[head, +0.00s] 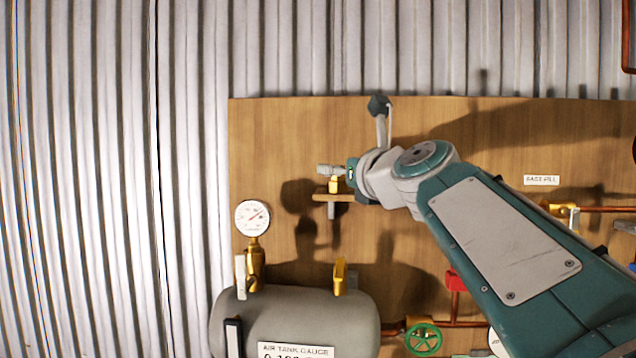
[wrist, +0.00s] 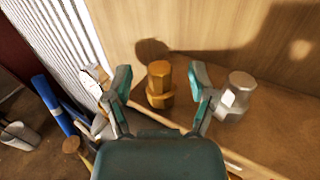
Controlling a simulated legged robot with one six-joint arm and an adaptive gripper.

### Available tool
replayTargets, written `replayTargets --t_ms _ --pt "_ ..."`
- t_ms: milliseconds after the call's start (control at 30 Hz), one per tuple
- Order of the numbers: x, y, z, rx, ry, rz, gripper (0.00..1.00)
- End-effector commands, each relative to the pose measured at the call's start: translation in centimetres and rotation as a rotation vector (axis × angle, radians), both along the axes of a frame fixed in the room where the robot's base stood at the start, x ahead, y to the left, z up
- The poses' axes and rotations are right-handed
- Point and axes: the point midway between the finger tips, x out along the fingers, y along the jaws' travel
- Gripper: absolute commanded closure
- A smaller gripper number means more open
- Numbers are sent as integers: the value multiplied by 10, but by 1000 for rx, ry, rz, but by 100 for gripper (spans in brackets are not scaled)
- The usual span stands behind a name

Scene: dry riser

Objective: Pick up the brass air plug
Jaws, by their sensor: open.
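The brass air plug (wrist: 160,88) stands upright on a small wooden shelf (wrist: 262,135) in the wrist view. It appears between the two spread fingers of my gripper (wrist: 158,78), with a visible gap on each side. My gripper is open and holds nothing. In the head view, the brass plug (head: 335,186) shows on the shelf (head: 322,197), just below the fingers of my gripper (head: 326,169). My gripper covers part of the plug's surroundings there.
A silver hex plug (wrist: 236,97) stands on the shelf, right of my right finger in the wrist view. A round gauge (head: 252,217) and a grey tank (head: 320,312) sit below the shelf. A wooden panel (head: 270,140) is behind it.

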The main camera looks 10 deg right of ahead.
Motion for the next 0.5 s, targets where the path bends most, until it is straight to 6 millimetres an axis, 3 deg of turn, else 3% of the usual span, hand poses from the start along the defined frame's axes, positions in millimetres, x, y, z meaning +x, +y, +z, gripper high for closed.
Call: replayTargets --t_ms 133,367,500 --pt "13 4 1 -1 -1 2 28" --pt "14 4 1 -1 -1 1 28" --pt "14 4 1 -1 -1 0 90"
